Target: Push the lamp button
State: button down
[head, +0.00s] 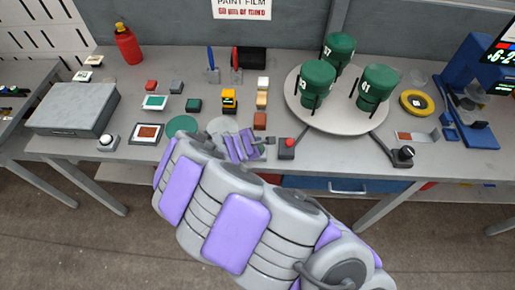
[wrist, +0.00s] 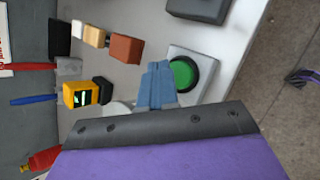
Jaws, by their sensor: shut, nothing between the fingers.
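A round green button (wrist: 182,75) with a dark rim sits on a light grey square plate (wrist: 205,62) in the wrist view. It is the only green button I see there; in the head view my arm hides that spot. My gripper (wrist: 158,82) is shut and empty, its blue-grey fingertips right beside the button's left edge. I cannot tell whether they touch it. In the head view my gripper (head: 262,143) is low over the front of the bench, left of a dark box with a red button (head: 288,146).
A yellow device (head: 229,101) and a brown block (head: 260,121) stand just behind my gripper. A round white turntable (head: 342,122) with green cylinders is to the right. A black knob (head: 403,153) sits near the front right edge. Trays and small blocks lie left.

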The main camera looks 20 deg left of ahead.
jog(key=shift+f, duration=0.15)
dwell(0.5)
jog(key=shift+d+f, duration=0.1)
jog(key=shift+f, duration=0.1)
jog(key=shift+f+b, duration=0.4)
jog(key=shift+f, duration=0.1)
dwell(0.7)
jog(key=shift+r+p, duration=0.95)
jog(key=shift+r, duration=0.05)
notch_tip(320, 180, up, 6)
jog(key=p, duration=0.5)
dwell(0.4)
